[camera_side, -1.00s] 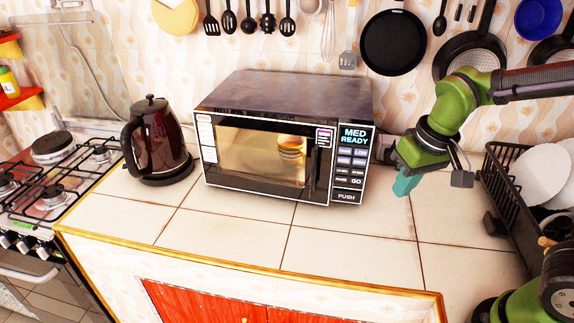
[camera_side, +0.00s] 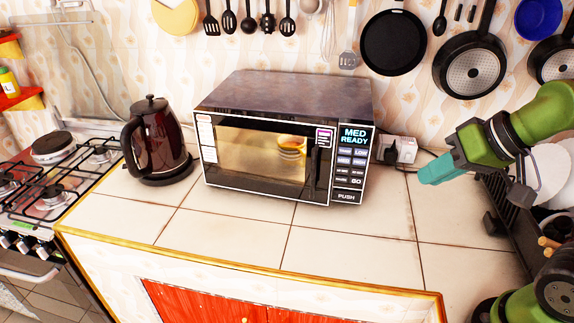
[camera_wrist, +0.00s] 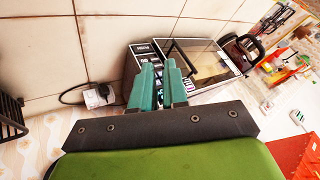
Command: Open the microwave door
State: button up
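The microwave (camera_side: 290,95) stands on the tiled counter with its front facing the side camera. Its door (camera_side: 255,155) is shut, and a yellow-orange cup or bowl (camera_side: 291,144) shows through the glass. A dark vertical handle (camera_side: 313,165) runs along the door's right edge, beside the button panel (camera_side: 354,160) with its PUSH bar. My gripper (camera_side: 425,178) is to the right of the microwave, apart from it, pointing left. In the wrist view, the teal fingers (camera_wrist: 159,66) have a narrow empty gap between them, with the microwave (camera_wrist: 188,62) beyond.
A dark kettle (camera_side: 157,140) stands close to the left of the microwave. A plugged socket (camera_side: 400,150) and cable are behind on the right. A black dish rack (camera_side: 512,200) with plates is at the far right. The counter in front of the microwave is clear.

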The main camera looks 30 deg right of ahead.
jog(key=shift+o, duration=0.7)
notch_tip(320, 180, up, 11)
jog(key=shift+r, duration=0.2)
jog(key=w+a+f+n+t, duration=0.25)
jog(key=w+f, duration=0.25)
jog(key=w, duration=0.7)
jog(key=w+a+f+n+t, duration=0.1)
jog(key=w+f+n+t, duration=0.3)
jog(key=w, duration=0.7)
notch_tip(320, 180, up, 8)
jog(key=t+y, duration=0.4)
jog(key=t, duration=0.4)
jog(key=shift+n, duration=0.35)
jog(key=shift+w+a+f, duration=0.3)
jog(key=shift+w+f, duration=0.1)
jog(key=shift+f, duration=3.25)
jog(key=shift+w+a+f, duration=0.3)
jog(key=shift+w+f, duration=0.1)
jog(key=shift+f, duration=3.3)
jog(key=shift+w+a+f, duration=0.3)
jog(key=shift+w+f, duration=0.1)
jog(key=shift+f, duration=3.25)
grip_shut()
